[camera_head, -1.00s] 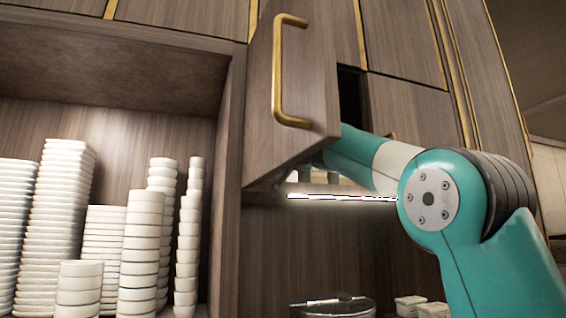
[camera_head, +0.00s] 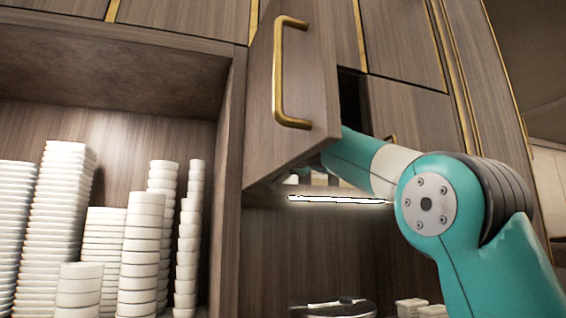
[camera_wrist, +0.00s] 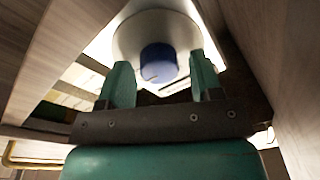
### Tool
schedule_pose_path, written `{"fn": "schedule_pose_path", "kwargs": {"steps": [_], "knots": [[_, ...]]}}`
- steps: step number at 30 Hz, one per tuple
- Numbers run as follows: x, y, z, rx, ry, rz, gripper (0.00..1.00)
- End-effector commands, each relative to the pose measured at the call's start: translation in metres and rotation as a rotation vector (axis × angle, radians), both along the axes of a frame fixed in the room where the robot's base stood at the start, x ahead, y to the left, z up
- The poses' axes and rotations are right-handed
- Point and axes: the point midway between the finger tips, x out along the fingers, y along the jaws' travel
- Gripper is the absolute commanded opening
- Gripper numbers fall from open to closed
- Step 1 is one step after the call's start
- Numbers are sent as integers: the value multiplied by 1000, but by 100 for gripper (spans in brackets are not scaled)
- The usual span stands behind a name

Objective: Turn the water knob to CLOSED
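The blue water knob (camera_wrist: 158,62) sits on the end of a round white housing (camera_wrist: 130,38) in the wrist view. My gripper (camera_wrist: 161,80) is open, with one green finger to the left of the knob and one to the right. Gaps show between the knob and both fingers. A small mark shows on the knob's face, but I cannot read its setting. In the head view the open cabinet door hides my gripper and the knob.
The wooden cabinet door (camera_head: 300,85) with a brass handle (camera_head: 280,70) stands open close to my arm. A lit strip (camera_head: 335,199) runs below the cabinet. Stacks of white dishes (camera_head: 140,255) fill the shelf at left. Wood panels flank my gripper in the wrist view.

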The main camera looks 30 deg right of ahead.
Motion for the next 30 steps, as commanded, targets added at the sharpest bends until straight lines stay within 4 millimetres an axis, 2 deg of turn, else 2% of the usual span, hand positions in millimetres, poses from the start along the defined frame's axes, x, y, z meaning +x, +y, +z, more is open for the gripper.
{"fn": "schedule_pose_path", "kwargs": {"steps": [9, 14, 24, 30], "knots": [[-1, 0, -1, 0, 3, -1, 64], [-17, 5, -5, -1, 0, 0, 64], [-98, 27, -15, 0, -3, 1, 64], [-140, 39, -18, 1, -1, 2, 64]]}}
